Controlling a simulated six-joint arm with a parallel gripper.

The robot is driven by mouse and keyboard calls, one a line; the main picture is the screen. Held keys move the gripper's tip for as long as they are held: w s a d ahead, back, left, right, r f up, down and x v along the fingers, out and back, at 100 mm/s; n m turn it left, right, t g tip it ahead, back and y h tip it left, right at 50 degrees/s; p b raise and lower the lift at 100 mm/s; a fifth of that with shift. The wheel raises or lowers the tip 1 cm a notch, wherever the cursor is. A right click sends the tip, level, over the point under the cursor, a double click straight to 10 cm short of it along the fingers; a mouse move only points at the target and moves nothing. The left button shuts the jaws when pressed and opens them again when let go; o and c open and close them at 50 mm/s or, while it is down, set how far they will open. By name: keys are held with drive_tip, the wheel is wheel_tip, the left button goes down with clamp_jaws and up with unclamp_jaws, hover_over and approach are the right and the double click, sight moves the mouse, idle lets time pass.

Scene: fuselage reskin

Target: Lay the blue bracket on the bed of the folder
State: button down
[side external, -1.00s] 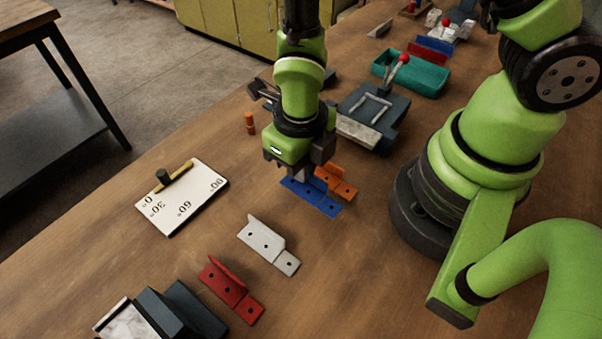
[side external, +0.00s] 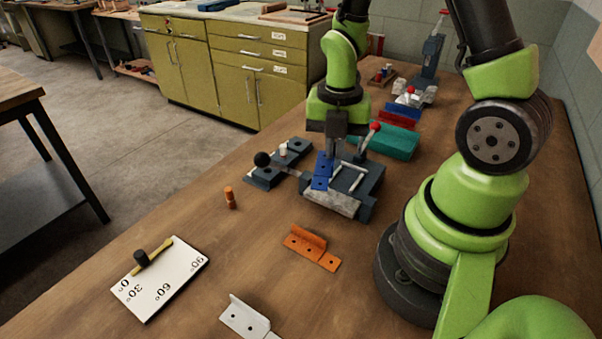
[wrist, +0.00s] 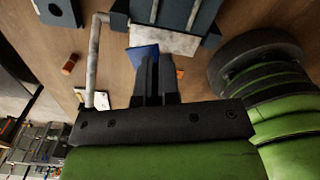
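The folder (side external: 366,186) is a dark grey-blue machine with a pale front plate (side external: 328,203), light rods on top and a red-knobbed lever. My gripper (side external: 332,152) points down over the folder's left part. It is shut on the blue bracket (side external: 321,172), whose holed flange shows beside the fingers. I cannot tell whether the bracket touches the bed or hangs just above it. In the wrist view the fingers (wrist: 154,85) are close together with the blue bracket (wrist: 142,53) at their tips, partly hidden, near the folder's pale plate (wrist: 165,41).
An orange bracket (side external: 312,247) and a white bracket (side external: 246,318) lie on the wooden table nearer the camera. A black-knobbed fixture (side external: 278,164) stands left of the folder. A teal bin (side external: 392,142) stands behind it. An angle board (side external: 162,279) and orange peg (side external: 230,198) lie left.

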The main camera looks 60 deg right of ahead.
sight(355, 178)
drive_tip(key=s+d+m, duration=0.1)
drive_tip(key=d+m, duration=0.2)
drive_tip(key=s+d+m, duration=0.1)
drive_tip(key=d, duration=0.1)
drive_tip(key=shift+s+r+m, duration=0.1)
drive_tip(key=shift+s+m, duration=0.2)
drive_tip(key=shift+s, duration=0.05)
drive_tip(key=shift+f, duration=2.8)
drive_tip(key=shift+f, duration=0.65)
drive_tip(key=c, duration=1.3)
unclamp_jaws()
drive_tip(key=shift+o, duration=0.2)
drive_tip(key=shift+r, duration=0.1)
wheel_tip(355, 178, up, 10)
